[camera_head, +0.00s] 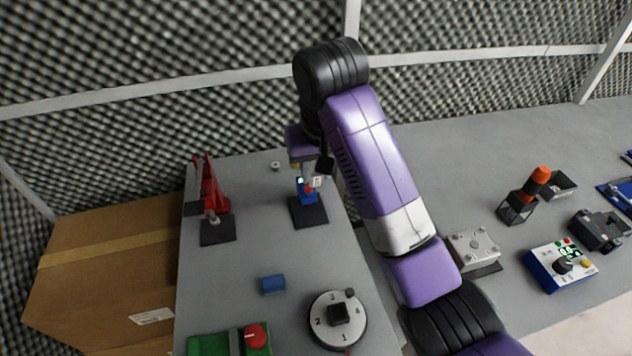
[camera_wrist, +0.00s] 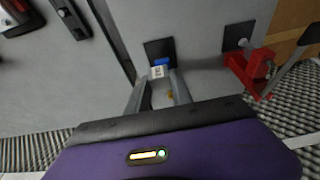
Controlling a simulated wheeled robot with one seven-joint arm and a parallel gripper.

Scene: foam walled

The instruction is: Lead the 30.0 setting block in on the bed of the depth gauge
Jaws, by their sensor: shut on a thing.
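The depth gauge (camera_head: 302,197) looks like the small blue device on a black square base (camera_head: 309,213) near the far end of the left table. In the wrist view its blue part (camera_wrist: 160,62) and black base (camera_wrist: 158,47) lie just beyond my fingertips. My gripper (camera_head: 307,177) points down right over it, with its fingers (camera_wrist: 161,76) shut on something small. A pale block with dark marks (camera_wrist: 157,72) shows between the fingertips and looks like the setting block. The marks are too small to read. Whether it touches the gauge bed is unclear.
A red lever device (camera_head: 211,195) stands left of the gauge. A blue block (camera_head: 272,284), a numbered dial (camera_head: 338,318) and a green device (camera_head: 230,343) lie nearer. A cardboard box (camera_head: 100,265) stands left. The right table (camera_head: 455,165) holds several devices.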

